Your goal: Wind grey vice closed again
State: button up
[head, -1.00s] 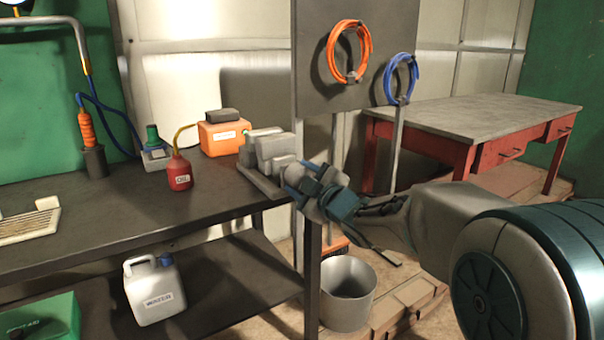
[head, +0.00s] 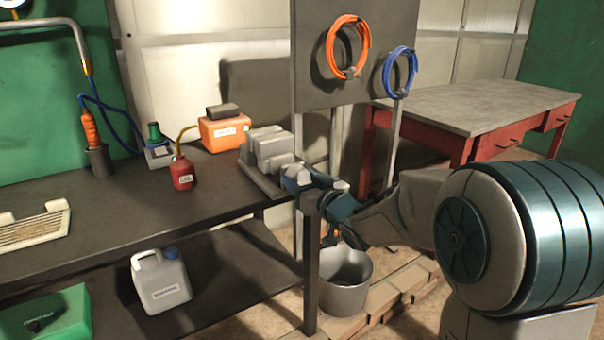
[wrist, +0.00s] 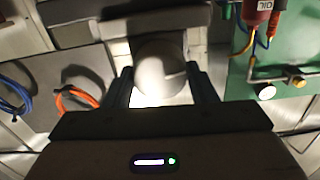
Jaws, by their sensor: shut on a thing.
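The grey vice (head: 264,150) sits at the right end of the dark workbench (head: 130,195), and its blocky body faces my arm. My gripper (head: 302,178) is at the vice's near right end, just beyond the bench edge. In the wrist view, my gripper (wrist: 162,82) has its two dark fingers on either side of a rounded pale grey piece (wrist: 160,68) of the vice, most likely its handle end, and is shut on it. The fingers hide part of this piece. I cannot tell how wide the vice jaws stand apart.
A red oil bottle (head: 183,173) and an orange canister (head: 225,131) stand left of the vice. A grey bucket (head: 345,283) is on the floor below my gripper. A board with an orange hose coil (head: 335,50) and a blue coil (head: 390,75) stands behind.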

jog(key=m+p, duration=0.3)
jog(key=m, duration=0.2)
jog(key=shift+r+m, duration=0.1)
jog(key=shift+m, duration=0.2)
jog(key=m+p, duration=0.3)
jog(key=m, duration=0.1)
jog(key=m+p, duration=0.4)
jog(key=m, duration=0.1)
jog(key=shift+w+d+m, duration=0.1)
jog(key=shift+m, duration=0.3)
jog(key=shift+f+m+p, duration=0.2)
jog(key=shift+m+p, duration=1.6)
jog(key=shift+m, duration=0.7)
jog(key=o, duration=1)
jog(key=shift+c, duration=0.2)
jog(key=shift+f, duration=0.1)
